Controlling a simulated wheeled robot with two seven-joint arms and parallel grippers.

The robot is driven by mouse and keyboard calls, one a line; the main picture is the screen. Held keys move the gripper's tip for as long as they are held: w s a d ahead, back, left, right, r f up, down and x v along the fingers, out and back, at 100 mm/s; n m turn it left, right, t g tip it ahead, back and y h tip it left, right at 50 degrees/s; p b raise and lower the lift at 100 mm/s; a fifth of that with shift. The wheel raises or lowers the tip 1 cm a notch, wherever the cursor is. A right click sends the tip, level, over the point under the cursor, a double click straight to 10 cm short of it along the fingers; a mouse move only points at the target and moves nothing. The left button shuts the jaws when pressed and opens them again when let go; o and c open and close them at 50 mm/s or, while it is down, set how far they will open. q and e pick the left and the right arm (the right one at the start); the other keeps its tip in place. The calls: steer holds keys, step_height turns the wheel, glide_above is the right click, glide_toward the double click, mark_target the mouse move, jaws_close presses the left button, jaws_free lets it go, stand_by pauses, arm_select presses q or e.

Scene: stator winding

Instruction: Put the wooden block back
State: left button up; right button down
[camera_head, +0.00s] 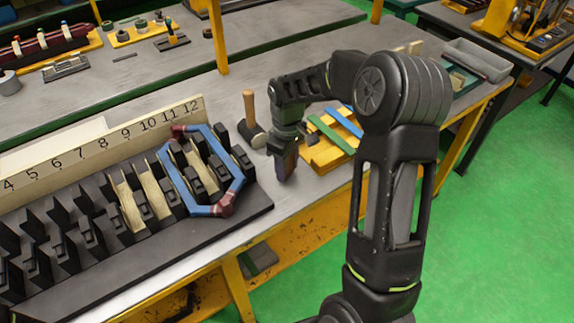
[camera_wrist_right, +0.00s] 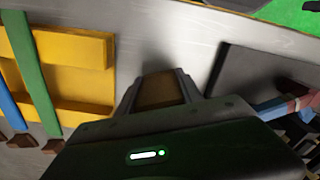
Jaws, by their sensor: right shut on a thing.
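My right gripper (camera_head: 284,170) points down over the grey bench, between the stator's right end and the yellow rack. In the right wrist view, its fingers (camera_wrist_right: 160,90) are shut on the brown wooden block (camera_wrist_right: 158,91). In the head view the block is mostly hidden by the gripper, and I cannot tell whether it touches the bench. My left gripper is not in view.
The black slotted stator (camera_head: 150,240) carries a blue coil (camera_head: 172,180) with dark red ends. A wooden mallet (camera_head: 250,108) stands behind the gripper. The yellow rack (camera_head: 322,158) holds green and blue strips. Bare bench lies in front of the gripper.

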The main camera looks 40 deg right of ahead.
steer(key=shift+f, duration=0.25)
steer(key=c, duration=0.8)
jaws_free()
steer(key=shift+r, duration=0.1)
steer(key=shift+o, duration=0.2)
step_height(320, 180, up, 12)
steer(key=shift+r+b, duration=0.2)
steer(key=shift+b, duration=0.4)
